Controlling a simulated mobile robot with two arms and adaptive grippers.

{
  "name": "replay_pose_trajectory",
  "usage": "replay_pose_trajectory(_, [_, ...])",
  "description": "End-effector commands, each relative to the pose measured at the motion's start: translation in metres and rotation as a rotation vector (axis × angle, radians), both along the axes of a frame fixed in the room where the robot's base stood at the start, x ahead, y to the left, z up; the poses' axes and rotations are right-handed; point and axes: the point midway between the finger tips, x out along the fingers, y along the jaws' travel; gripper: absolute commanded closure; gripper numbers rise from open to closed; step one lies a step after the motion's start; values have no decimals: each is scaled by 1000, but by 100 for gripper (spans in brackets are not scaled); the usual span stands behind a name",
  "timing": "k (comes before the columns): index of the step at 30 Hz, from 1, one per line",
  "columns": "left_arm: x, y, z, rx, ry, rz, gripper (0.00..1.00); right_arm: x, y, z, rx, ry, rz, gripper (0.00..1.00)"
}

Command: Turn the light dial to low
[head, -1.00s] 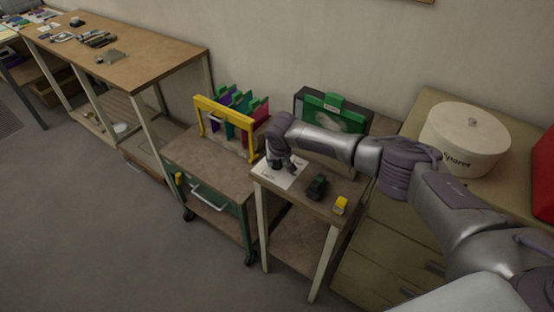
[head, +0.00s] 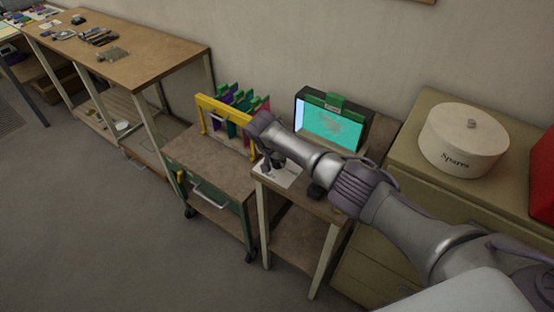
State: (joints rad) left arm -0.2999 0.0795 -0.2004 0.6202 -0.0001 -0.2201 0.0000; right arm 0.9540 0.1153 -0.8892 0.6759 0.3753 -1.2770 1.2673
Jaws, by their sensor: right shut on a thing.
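My right gripper (head: 270,166) reaches down over the small wooden table, at the white labelled sheet (head: 290,174). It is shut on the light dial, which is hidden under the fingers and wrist. I cannot read the dial's setting or the sheet's lettering. The light box (head: 331,124) at the table's back has a dark frame and a green clip on top. Its panel glows cyan, with a paler shape on it. My left gripper is not in view.
A dark object (head: 316,190) sits on the table, partly hidden by my arm. A yellow rack (head: 224,121) with coloured sheets stands on the green cart at left. A white round "Spares" tin (head: 464,145) is on the cabinet at right. Open floor lies front left.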

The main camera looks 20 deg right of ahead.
Motion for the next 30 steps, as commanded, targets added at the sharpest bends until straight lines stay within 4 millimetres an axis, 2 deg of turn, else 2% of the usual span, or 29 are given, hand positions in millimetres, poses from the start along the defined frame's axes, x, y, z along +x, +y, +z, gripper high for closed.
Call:
replay_pose_trajectory(10, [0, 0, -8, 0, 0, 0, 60, 1, 0, -1, -2, 0, -123, 100])
replay_pose_trajectory(24, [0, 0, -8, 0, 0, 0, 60, 1, 0, 0, -3, -1, -138, 100])
replay_pose_trajectory(25, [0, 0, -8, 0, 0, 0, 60, 1, 0, 1, -3, -1, -138, 66])
replay_pose_trajectory(29, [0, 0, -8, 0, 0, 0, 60, 1, 0, 1, -2, -1, -138, 44])
replay_pose_trajectory(30, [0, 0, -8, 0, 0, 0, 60, 1, 0, 0, -2, -1, -138, 43])
